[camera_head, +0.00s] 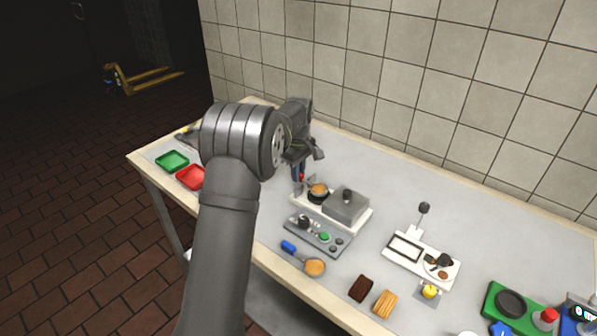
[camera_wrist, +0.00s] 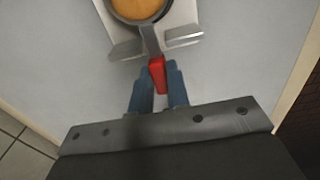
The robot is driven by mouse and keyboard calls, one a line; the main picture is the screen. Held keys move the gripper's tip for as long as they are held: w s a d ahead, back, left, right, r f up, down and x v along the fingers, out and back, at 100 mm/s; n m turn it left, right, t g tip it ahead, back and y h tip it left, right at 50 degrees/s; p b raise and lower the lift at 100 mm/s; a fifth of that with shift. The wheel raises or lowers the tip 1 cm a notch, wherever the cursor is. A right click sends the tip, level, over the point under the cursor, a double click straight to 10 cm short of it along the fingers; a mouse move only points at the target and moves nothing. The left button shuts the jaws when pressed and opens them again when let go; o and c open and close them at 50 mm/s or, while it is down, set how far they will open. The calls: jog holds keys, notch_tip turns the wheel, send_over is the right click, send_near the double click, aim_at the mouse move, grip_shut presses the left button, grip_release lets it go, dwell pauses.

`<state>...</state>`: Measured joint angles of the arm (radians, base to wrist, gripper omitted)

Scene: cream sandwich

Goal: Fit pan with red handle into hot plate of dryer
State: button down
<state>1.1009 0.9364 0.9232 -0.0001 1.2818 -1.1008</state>
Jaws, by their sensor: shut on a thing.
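The pan (camera_head: 319,189) has a dark rim and an orange-brown filling. It also shows at the top of the wrist view (camera_wrist: 138,9). Its red handle (camera_wrist: 157,76) lies between the two blue fingers of my gripper (camera_wrist: 158,84), which is shut on it. In the head view my gripper (camera_head: 298,171) is at the left end of the dryer (camera_head: 358,222), a white base with a grey box on its right part. The pan is over the base's left end, where a dark round hot plate (camera_head: 316,198) partly shows beneath it. I cannot tell whether they touch.
A grey control panel (camera_head: 318,238) lies in front of the dryer. A blue-handled pan (camera_head: 314,267) is near the front edge. Green (camera_head: 172,161) and red (camera_head: 191,177) trays are at left, partly near my arm. A white scale-like device (camera_head: 407,267) stands right.

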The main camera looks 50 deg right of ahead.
jog(key=shift+f, duration=0.8)
jog(key=c, duration=1.3)
grip_release()
jog(key=shift+f, duration=0.1)
notch_tip(320, 180, up, 18)
jog(key=shift+f, duration=0.25)
jog(key=shift+f, duration=0.1)
notch_tip(320, 180, down, 17)
jog(key=shift+f, duration=0.15)
